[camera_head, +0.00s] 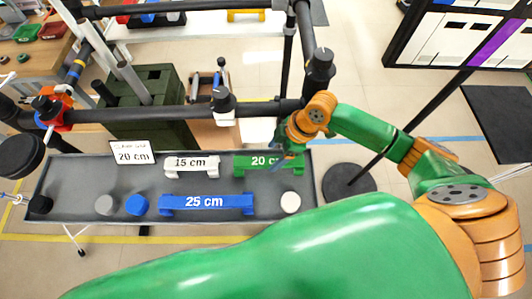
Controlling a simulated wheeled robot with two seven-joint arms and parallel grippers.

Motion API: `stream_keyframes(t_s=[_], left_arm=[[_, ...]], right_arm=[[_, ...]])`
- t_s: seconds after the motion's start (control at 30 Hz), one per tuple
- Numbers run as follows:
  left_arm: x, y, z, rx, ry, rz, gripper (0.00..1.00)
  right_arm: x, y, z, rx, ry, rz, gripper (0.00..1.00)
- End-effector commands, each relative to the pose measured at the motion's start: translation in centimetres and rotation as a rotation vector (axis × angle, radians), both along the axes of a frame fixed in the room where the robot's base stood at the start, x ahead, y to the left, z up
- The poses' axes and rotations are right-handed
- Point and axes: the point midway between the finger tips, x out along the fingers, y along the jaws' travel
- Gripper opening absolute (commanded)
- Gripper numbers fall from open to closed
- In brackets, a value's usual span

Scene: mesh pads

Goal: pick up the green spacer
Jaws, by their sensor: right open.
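The green spacer (253,166), marked 20 cm, lies at the right end of the far row in the grey tray (246,206). My right gripper (282,161) points down at the spacer's right end, in front of part of it and its label. The gripper is open; its fingers are small and partly blurred against the spacer, and I cannot tell whether they touch it. My left gripper is not in view.
A white 15 cm spacer (192,165) and a blue 25 cm spacer (206,204) share the tray with several round caps. A 20 cm sign (132,153) stands at the tray's back. Dark pipes (170,113) of a frame run just behind the tray.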

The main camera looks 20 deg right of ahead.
Motion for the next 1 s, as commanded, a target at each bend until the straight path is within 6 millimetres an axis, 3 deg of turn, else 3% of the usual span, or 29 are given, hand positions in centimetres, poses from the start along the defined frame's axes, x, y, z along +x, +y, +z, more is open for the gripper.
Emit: stream_keyframes(t_s=[0.2,0.43,0.47,0.73,1.0], left_arm=[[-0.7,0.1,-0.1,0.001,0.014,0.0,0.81],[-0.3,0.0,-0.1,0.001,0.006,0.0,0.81],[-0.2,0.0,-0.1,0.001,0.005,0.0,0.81],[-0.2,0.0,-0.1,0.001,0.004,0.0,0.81],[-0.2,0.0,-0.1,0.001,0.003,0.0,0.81]], right_arm=[[0.3,1.6,-3.7,0.001,0.001,-0.001,0.75],[0.4,1.7,-4.0,-0.001,-0.001,0.0,0.75],[0.4,1.7,-4.0,-0.001,-0.001,0.0,0.72],[0.4,1.7,-4.0,0.0,-0.001,0.0,0.0],[0.4,1.7,-3.9,-0.001,-0.002,-0.001,0.0]])
